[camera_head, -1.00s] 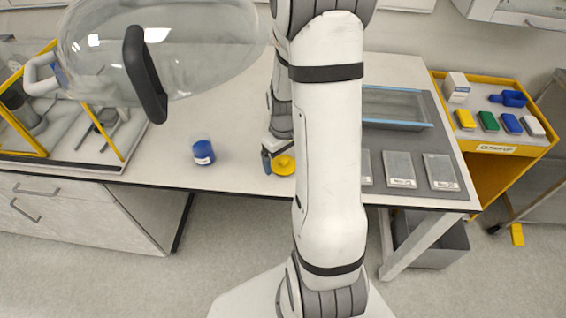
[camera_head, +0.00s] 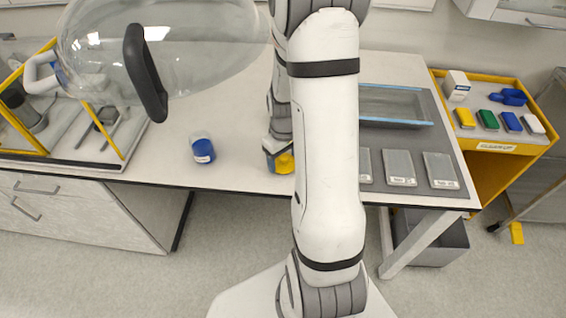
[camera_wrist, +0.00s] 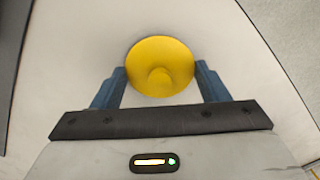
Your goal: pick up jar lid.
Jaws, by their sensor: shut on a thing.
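The jar lid (camera_wrist: 160,64) is a round yellow disc with a small knob. In the wrist view it sits between the two blue fingers of my gripper (camera_wrist: 161,78), which are shut on its sides. In the head view the yellow lid (camera_head: 285,164) shows at the table's front edge, partly hidden by my arm. My gripper (camera_head: 272,160) is beside it there, also partly hidden. The jar (camera_head: 202,149), clear with blue contents and a white label, stands upright on the table to the left, apart from my gripper. I cannot tell whether the lid touches the table.
A large transparent dome with a black handle (camera_head: 145,72) fills the upper left. Labelled flat boxes (camera_head: 399,168) and a blue-edged tray (camera_head: 395,105) lie on a grey mat at right. A yellow cart (camera_head: 480,165) stands beyond. The table between jar and gripper is clear.

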